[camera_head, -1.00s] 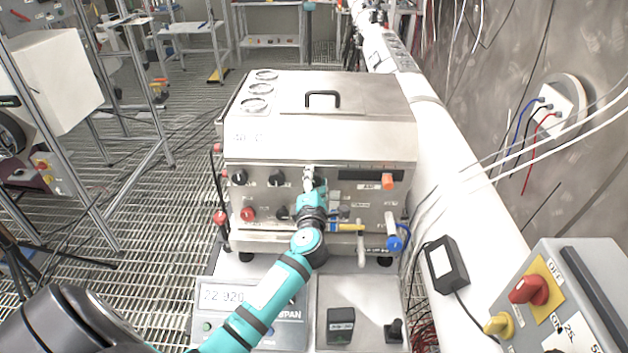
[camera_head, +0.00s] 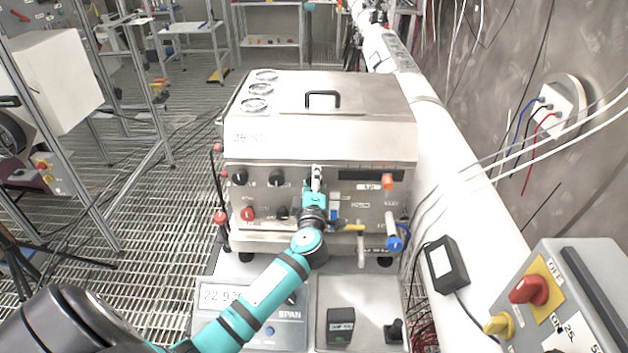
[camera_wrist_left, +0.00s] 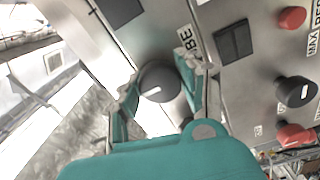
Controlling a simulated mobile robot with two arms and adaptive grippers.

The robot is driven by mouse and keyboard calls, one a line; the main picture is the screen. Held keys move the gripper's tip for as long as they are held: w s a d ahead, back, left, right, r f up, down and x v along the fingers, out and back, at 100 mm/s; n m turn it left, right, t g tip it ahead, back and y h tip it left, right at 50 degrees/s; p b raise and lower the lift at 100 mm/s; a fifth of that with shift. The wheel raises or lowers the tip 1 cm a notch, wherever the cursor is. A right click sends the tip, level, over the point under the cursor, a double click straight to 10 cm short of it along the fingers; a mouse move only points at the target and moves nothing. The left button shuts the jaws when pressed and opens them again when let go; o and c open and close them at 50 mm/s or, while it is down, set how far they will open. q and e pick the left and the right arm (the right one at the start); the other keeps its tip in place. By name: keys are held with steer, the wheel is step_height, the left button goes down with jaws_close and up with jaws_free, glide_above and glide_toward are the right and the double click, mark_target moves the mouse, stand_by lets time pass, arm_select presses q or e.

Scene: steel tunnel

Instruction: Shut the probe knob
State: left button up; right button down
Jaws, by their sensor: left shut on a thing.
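The probe knob (camera_wrist_left: 158,82) is a round dark knob with a white pointer line, on the steel front panel beside a label of which "BE" can be read. My left gripper (camera_wrist_left: 160,87) has one finger on each side of it and is shut on it. In the head view my left gripper (camera_head: 315,186) is at the upper middle of the steel analyser's (camera_head: 360,205) front, and it hides the knob there. My right gripper is not in view.
Dark knobs (camera_head: 277,178), a red knob (camera_head: 248,214) and an orange part (camera_head: 388,181) flank my gripper on the panel. A blue-ended handle (camera_head: 395,240) sticks out lower right. A grey control box (camera_head: 570,300) stands at right, with a white pipe (camera_head: 470,200) between.

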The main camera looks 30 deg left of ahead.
arm_select(q)
steer(key=shift+f, duration=0.15)
steer(key=o, duration=1.2)
steer(key=shift+s+d, duration=0.1)
steer(key=v, duration=1.2)
